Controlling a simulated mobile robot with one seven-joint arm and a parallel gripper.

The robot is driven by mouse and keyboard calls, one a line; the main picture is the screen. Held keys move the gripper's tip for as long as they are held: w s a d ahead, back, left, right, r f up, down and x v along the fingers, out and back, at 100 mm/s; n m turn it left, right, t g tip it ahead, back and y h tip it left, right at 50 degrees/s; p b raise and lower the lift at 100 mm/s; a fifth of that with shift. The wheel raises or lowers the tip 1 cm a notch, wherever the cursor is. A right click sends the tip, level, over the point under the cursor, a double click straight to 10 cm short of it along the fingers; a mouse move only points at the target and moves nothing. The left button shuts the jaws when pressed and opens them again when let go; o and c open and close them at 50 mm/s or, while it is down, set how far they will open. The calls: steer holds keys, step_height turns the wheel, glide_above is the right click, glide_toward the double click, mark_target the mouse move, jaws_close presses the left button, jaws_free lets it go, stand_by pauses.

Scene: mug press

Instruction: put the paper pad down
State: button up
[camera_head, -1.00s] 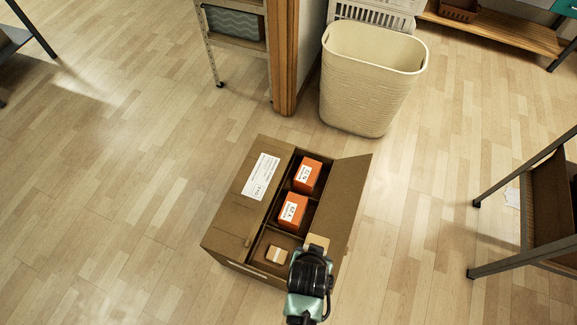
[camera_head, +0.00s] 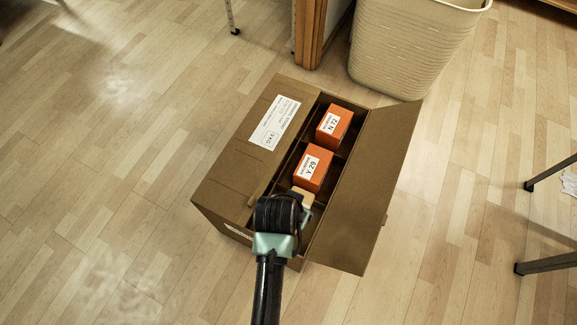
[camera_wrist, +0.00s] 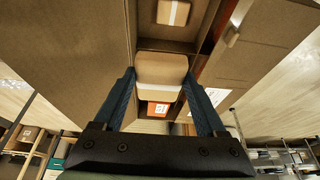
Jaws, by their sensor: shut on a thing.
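In the head view a tan corner of the pad (camera_head: 304,195) shows just past my gripper (camera_head: 282,212). The gripper is above the near end of an open cardboard carton (camera_head: 225,185), close to its compartments. In the wrist view a small tan box with a white band (camera_wrist: 173,12) sits in a compartment. My gripper hides that compartment in the head view. I cannot tell whether the pad touches the carton.
Two orange boxes stand in the carton's other compartments, one labelled Y 29 (camera_head: 312,167) and one N 72 (camera_head: 333,124). The carton's right flap (camera_head: 372,190) stands open outward. A cream bin (camera_head: 410,48) is behind it. The floor to the left is clear.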

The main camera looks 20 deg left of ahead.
steer(key=a+f+b, duration=0.1)
steer(key=f+b, duration=0.4)
steer(key=f, duration=0.1)
steer(key=a+f+b, duration=0.1)
steer(key=f+b, duration=0.5)
steer(key=f, duration=0.1)
steer(key=w+a+f+b, duration=0.1)
steer(key=f+b, duration=0.5)
steer(key=f, duration=0.1)
steer(key=shift+d+f, duration=0.1)
steer(key=shift+f, duration=0.3)
steer(key=o, duration=1.2)
steer(key=shift+o, duration=0.2)
steer(key=p+v, duration=0.6)
steer(key=v, duration=0.6)
steer(key=shift+r, duration=0.4)
steer(key=shift+s, duration=0.1)
